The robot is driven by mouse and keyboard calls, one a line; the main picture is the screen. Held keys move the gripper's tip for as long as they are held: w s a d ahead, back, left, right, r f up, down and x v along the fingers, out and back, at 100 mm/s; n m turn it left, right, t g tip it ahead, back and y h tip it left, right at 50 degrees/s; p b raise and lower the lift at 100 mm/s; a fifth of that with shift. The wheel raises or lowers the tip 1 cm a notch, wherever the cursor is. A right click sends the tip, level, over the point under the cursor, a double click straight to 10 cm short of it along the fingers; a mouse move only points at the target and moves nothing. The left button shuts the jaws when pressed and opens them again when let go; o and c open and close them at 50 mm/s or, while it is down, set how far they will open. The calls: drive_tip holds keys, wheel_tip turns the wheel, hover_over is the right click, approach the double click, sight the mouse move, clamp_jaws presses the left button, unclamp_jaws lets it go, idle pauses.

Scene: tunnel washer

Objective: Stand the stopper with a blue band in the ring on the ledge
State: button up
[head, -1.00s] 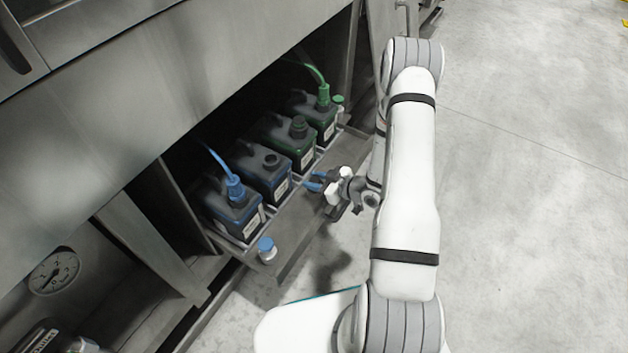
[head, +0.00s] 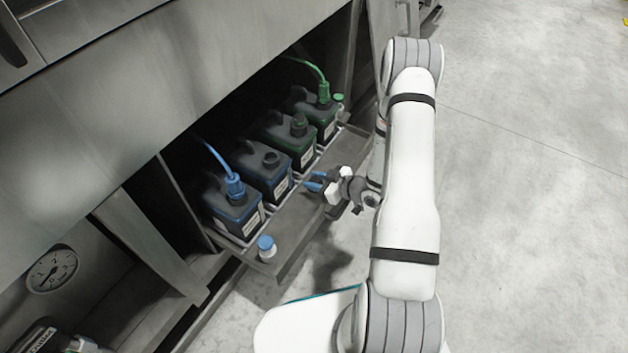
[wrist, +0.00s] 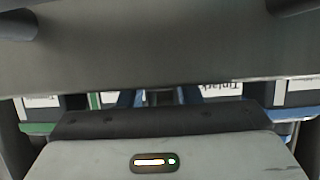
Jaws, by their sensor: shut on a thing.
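My gripper (head: 314,182) is in front of the second canister from the left, by the ledge (head: 297,216). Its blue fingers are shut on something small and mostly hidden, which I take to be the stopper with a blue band. In the wrist view the gripper (wrist: 160,98) is largely covered by its own body, and the held piece is not clear. A small white piece with a blue top (head: 266,246) stands at the near left end of the ledge. I cannot make out an empty ring.
Several dark canisters stand in a row behind the ledge. A blue connector with a hose (head: 235,187) is on the nearest, a green connector (head: 323,92) on the farthest. The steel panel (head: 170,85) overhangs them. A gauge (head: 52,271) is at lower left. Floor at right is clear.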

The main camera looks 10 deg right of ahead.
drive_tip(key=o, duration=1.8)
drive_tip(key=shift+c, duration=0.2)
drive_tip(key=shift+r+p, duration=3.3)
drive_tip(key=shift+r, duration=1.25)
